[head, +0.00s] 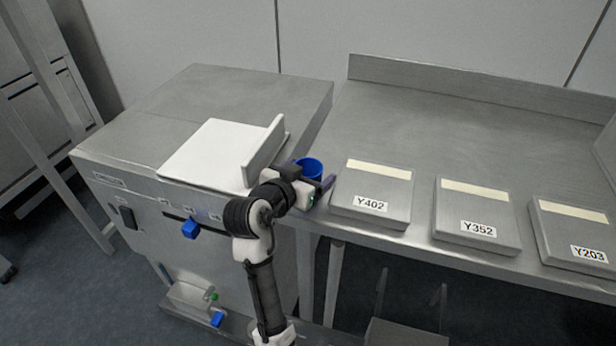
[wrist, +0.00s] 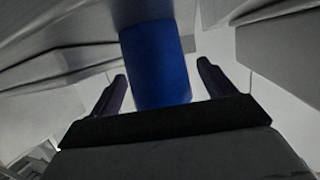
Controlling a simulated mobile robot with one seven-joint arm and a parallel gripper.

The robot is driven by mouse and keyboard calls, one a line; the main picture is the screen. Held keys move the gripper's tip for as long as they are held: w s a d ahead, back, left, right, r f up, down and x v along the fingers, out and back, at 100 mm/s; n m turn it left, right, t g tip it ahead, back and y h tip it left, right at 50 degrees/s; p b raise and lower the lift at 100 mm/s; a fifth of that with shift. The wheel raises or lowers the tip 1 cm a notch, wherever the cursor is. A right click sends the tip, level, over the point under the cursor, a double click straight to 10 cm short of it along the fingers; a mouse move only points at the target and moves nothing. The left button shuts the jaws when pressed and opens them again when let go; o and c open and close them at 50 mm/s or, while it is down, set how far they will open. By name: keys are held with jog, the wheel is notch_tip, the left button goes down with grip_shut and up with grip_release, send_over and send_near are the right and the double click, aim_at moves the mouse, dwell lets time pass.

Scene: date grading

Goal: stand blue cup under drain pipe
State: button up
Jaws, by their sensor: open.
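The blue cup (head: 311,166) stands upright, partly hidden behind my gripper, by the gap between the grey cabinet and the steel bench. My gripper (head: 314,181) is open at the cup. In the wrist view the cup (wrist: 155,62) is between the two spread dark fingers of my gripper (wrist: 162,73), with a gap on each side. I cannot pick out the drain pipe for certain. A blue part (head: 190,229) juts from the cabinet front, and another blue piece (head: 217,319) is low by its base.
A white board with an upright edge (head: 215,150) lies on the grey cabinet (head: 270,85). Labelled flat boxes Y402 (head: 372,192), Y352 (head: 476,215) and Y203 (head: 573,235) line the front of the steel bench (head: 450,120). The bench behind them is clear.

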jog(key=shift+c, duration=0.3)
jog(key=c, duration=1.1)
jog(key=shift+o, duration=0.2)
jog(key=shift+r, duration=0.1)
